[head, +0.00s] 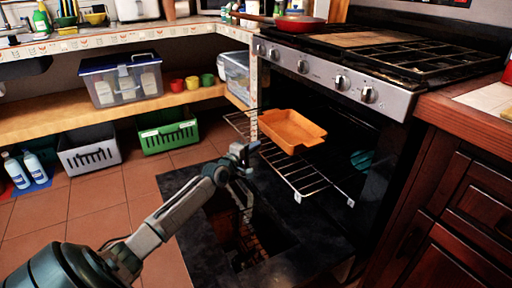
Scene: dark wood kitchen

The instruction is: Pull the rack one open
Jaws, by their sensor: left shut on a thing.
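The oven rack (305,178) is a wire grid that sticks out of the oven's open front, over the lowered dark door (290,262). An orange baking dish (291,131) sits on the rack. My left gripper (246,153) is at the rack's front edge, left of the dish, and is shut on the rack. The fingertips are small and partly hidden against the wire. My right gripper is not in view.
The stove top (410,52) with knobs is above the oven. A teal item (362,160) shows inside it. Wooden cabinets (470,215) stand close on the right. A green crate (168,137) and a grey crate (88,156) are on the floor at left.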

